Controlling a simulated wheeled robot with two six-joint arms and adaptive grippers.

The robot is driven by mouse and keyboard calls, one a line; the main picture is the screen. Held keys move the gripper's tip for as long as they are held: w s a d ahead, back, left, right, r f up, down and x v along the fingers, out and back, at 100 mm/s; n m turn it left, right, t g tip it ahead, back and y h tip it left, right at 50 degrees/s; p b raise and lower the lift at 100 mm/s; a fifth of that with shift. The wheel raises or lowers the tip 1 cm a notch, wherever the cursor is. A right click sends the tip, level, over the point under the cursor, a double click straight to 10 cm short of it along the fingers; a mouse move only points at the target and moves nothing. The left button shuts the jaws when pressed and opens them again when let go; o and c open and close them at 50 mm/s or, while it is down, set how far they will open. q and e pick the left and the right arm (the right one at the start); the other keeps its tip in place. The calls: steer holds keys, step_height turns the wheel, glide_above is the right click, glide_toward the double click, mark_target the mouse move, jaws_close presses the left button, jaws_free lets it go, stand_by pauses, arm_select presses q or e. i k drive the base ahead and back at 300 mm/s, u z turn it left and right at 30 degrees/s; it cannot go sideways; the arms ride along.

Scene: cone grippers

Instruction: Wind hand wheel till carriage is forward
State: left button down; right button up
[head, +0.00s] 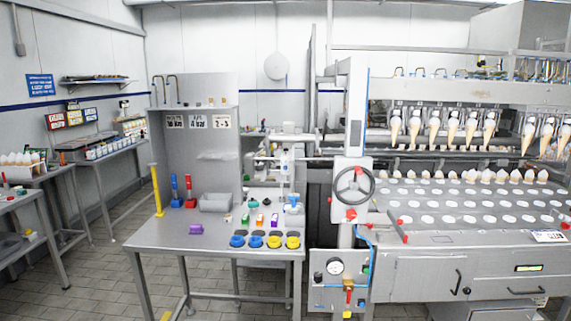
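The hand wheel (374,187) is a dark ring with spokes, mounted upright on a light box on the front post of the machine. A red knob (351,214) shows at its lower left. A row of hanging holders with cones (452,128) sits under a metal beam behind the perforated tray; this looks like the carriage, but I cannot tell for sure. Neither of my grippers is in view, and nothing touches the wheel.
The perforated tray (480,205) lies right of the wheel. A gauge panel (338,282) is below it. Tiled floor is open at left.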

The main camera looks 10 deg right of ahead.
mark_target(352, 183)
steer(key=u, duration=0.2)
steer(key=i, duration=0.85)
steer(key=z, duration=0.9)
steer(key=i, duration=0.55)
steer(key=z, duration=0.65)
